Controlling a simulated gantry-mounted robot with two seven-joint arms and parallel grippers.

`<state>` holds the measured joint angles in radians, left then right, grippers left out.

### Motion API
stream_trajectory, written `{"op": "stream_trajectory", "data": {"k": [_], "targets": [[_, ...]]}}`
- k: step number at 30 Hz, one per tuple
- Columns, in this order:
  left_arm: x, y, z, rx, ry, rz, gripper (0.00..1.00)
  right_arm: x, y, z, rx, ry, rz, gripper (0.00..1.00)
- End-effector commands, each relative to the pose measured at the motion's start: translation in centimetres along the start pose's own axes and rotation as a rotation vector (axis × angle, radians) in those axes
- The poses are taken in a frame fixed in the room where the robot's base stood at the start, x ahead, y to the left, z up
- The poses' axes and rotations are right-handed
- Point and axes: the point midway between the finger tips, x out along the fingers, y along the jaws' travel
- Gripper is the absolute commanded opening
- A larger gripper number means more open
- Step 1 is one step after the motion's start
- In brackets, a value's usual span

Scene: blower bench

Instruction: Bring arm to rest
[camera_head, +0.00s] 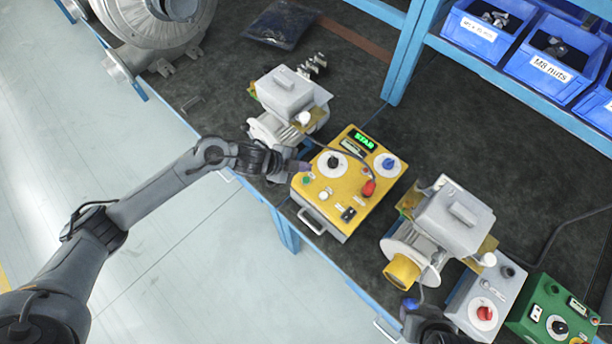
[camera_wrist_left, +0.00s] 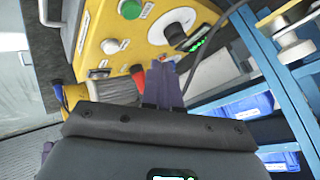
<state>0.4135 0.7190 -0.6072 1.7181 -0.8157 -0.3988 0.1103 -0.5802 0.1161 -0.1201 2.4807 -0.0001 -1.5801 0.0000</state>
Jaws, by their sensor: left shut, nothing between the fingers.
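My left gripper (camera_head: 302,166) reaches in from the left, its purple fingertips at the near left edge of the yellow control box (camera_head: 331,198). In the left wrist view the purple fingers (camera_wrist_left: 164,84) are together with nothing between them, in front of the yellow box (camera_wrist_left: 112,57). Whether they touch the box I cannot tell. A dark part of my right arm shows at the bottom edge of the head view; its fingers cannot be made out.
Two grey motor units, one (camera_head: 292,91) behind the yellow box and one (camera_head: 454,217) to its right, stand on the dark bench (camera_head: 345,92). A grey box (camera_head: 487,305) and a green box (camera_head: 548,310) are lower right. Blue bins (camera_head: 488,30) line the shelf. Open floor lies left.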

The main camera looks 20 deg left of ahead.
Motion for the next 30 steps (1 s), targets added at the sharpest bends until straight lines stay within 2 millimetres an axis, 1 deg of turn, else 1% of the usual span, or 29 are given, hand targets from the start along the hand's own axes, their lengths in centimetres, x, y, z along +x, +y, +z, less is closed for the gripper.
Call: {"op": "stream_trajectory", "data": {"k": [17, 20, 23, 26, 28, 29, 30], "targets": [[0.1, 0.0, 0.0, 0.0, 0.0, 0.0, 0.0, 0.1, 0.2, 0.1, -0.008, -0.002, 0.006, 0.43], [0.1, 0.4, 0.1, -0.003, -0.001, 0.005, 0.0, 0.1, 0.2, 0.1, -0.007, -0.002, 0.005, 0.43], [0.6, 1.9, 0.5, -0.016, -0.003, 0.027, 0.0, 0.1, 0.1, 0.1, -0.005, -0.001, 0.004, 0.43], [1.6, 5.3, 0.5, -0.048, 0.009, 0.072, 0.0, 0.1, 0.1, 0.1, -0.003, -0.001, 0.002, 0.43], [2.6, 8.8, 0.0, -0.091, 0.028, 0.114, 0.0, 0.1, 0.0, 0.0, -0.001, -0.001, 0.0, 0.43], [3.0, 10.5, -0.6, -0.113, 0.044, 0.133, 0.0, 0.1, 0.0, 0.0, 0.0, 0.0, 0.0, 0.43], [3.4, 12.8, -1.8, -0.146, 0.073, 0.154, 0.0, 0.1, 0.0, 0.0, 0.001, 0.0, -0.001, 0.43]]}}
